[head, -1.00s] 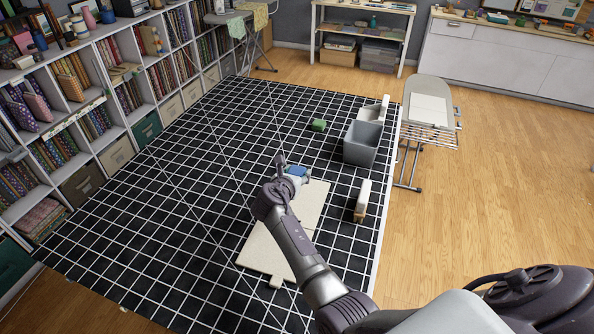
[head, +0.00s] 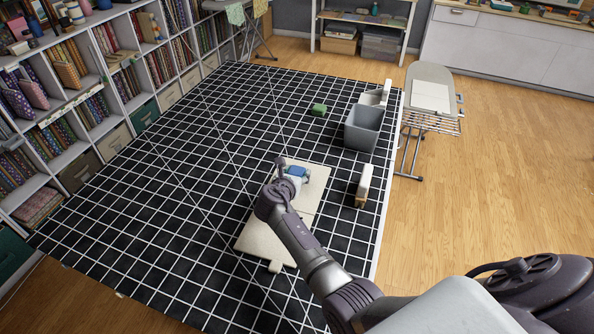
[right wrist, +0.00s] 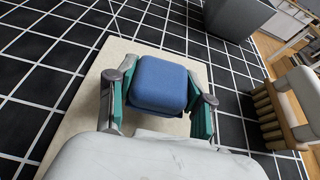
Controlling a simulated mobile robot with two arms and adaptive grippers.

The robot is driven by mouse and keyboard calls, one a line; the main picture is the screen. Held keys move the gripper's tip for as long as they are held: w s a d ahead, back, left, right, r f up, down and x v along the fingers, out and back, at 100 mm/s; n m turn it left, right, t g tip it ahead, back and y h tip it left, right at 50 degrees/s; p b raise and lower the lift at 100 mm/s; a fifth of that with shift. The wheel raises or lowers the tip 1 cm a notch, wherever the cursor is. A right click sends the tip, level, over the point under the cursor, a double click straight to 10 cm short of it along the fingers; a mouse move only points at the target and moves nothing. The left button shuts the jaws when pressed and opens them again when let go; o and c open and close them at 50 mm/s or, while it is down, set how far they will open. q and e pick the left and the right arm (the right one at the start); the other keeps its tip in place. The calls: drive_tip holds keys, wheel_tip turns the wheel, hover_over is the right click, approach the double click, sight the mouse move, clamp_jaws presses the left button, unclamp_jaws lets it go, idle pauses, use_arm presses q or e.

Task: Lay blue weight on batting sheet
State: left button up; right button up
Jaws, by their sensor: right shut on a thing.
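The blue weight (right wrist: 158,82) is a rounded block between the two green-padded fingers of my right gripper (right wrist: 158,95). The gripper is shut on it. In the head view the blue weight (head: 298,171) shows just beyond my right gripper (head: 286,178), over the far part of the batting sheet. The batting sheet (head: 268,240) is a cream sheet lying on the black gridded mat (head: 180,190); it also shows in the right wrist view (right wrist: 85,110). Whether the weight touches the sheet I cannot tell. My left gripper is not in view.
A green block (head: 319,109) sits on the mat farther back. A grey bin (head: 362,130) and a cream-and-wood object (head: 363,185) stand to the right of the sheet. Cubby shelves (head: 75,115) line the left. The mat left of the sheet is clear.

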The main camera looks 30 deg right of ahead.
drive_tip(key=shift+f, duration=0.4)
drive_tip(key=shift+f+b, duration=0.45)
drive_tip(key=shift+f, duration=0.1)
drive_tip(key=o, duration=1.5)
drive_tip(key=shift+f, duration=0.1)
drive_tip(key=v, duration=1.2)
